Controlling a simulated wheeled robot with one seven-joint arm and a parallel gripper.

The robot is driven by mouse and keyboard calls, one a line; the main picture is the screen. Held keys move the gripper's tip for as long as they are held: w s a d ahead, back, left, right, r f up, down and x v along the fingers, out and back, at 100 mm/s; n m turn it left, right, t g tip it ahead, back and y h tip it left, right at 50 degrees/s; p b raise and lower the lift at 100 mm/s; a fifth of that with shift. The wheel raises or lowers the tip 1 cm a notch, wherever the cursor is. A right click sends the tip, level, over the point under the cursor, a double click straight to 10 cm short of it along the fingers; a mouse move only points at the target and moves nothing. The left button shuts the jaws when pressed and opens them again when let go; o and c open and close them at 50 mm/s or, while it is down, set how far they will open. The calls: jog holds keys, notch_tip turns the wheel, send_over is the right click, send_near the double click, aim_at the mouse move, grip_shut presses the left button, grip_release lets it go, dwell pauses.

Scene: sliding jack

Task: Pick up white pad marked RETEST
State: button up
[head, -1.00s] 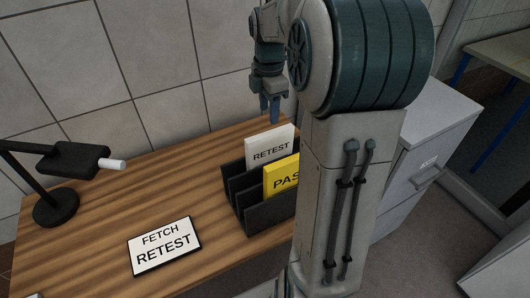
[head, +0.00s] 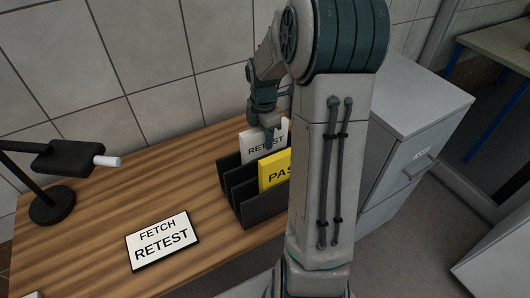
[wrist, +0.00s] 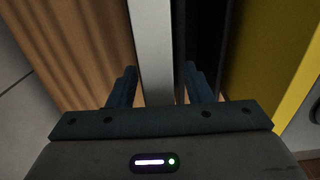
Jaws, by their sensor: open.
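The white pad marked RETEST (head: 254,146) stands upright in a slot of the black file rack (head: 236,190), behind the yellow pad marked PAS... (head: 272,175). In the wrist view my open gripper (wrist: 155,88) has one finger on each side of the white pad's edge (wrist: 153,50). The right part of the rack is hidden behind my arm.
The yellow pad (wrist: 265,65) is right of the fingers in the wrist view. A sign reading FETCH RETEST (head: 162,241) lies on the wooden desk (head: 90,245). A black lamp (head: 62,160) stands at left. A grey cabinet (head: 415,120) stands at right.

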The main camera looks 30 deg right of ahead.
jog(key=shift+f, duration=0.7)
grip_shut()
jog(key=shift+r, duration=0.15)
